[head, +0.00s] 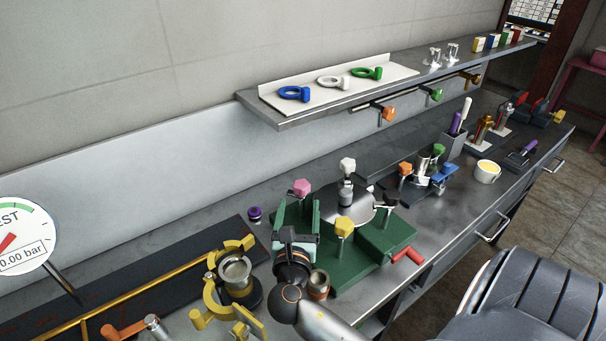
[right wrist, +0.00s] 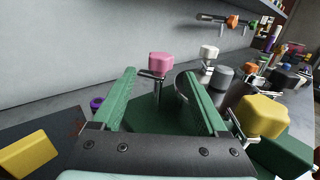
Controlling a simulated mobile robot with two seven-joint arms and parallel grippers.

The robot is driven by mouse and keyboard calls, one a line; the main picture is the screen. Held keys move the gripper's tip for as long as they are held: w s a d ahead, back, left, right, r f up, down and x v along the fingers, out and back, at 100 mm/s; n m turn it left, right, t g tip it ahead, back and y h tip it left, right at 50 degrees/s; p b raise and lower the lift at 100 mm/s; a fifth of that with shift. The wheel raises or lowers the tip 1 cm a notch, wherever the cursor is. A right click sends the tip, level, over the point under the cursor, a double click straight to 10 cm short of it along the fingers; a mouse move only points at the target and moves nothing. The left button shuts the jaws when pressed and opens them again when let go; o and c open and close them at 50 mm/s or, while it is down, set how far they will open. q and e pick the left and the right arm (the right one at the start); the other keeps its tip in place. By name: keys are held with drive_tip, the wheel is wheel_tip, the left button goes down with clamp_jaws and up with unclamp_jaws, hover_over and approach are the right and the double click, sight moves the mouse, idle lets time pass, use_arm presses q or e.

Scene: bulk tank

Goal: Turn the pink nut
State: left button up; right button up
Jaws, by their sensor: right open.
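The pink nut (head: 301,187) is a faceted knob on a thin metal stem at the back left of the green base (head: 402,238). In the right wrist view the pink nut (right wrist: 160,64) shows between and beyond the two green fingers. My right gripper (head: 297,207) is open and empty, its fingers pointing towards the pink nut. It also shows in the right wrist view (right wrist: 160,85). The nut looks slightly beyond the fingertips, with no contact visible. The foot of its stem is partly hidden in the head view. My left gripper is not in view.
A white knob (head: 347,165), a yellow knob (head: 344,227) and a black knob (head: 390,200) stand around the metal lid. A purple knob (head: 255,214) is left of the base. Brass fittings (head: 235,270) stand at front left. A shelf (head: 400,87) runs above.

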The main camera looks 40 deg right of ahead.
drive_tip(key=x, duration=1)
drive_tip(key=shift+w+d+p, duration=0.25)
drive_tip(key=shift+d+p, duration=0.05)
drive_tip(key=shift+p, duration=0.1)
drive_tip(key=shift+c, duration=0.3)
drive_tip(key=shift+f, duration=0.1)
clamp_jaws()
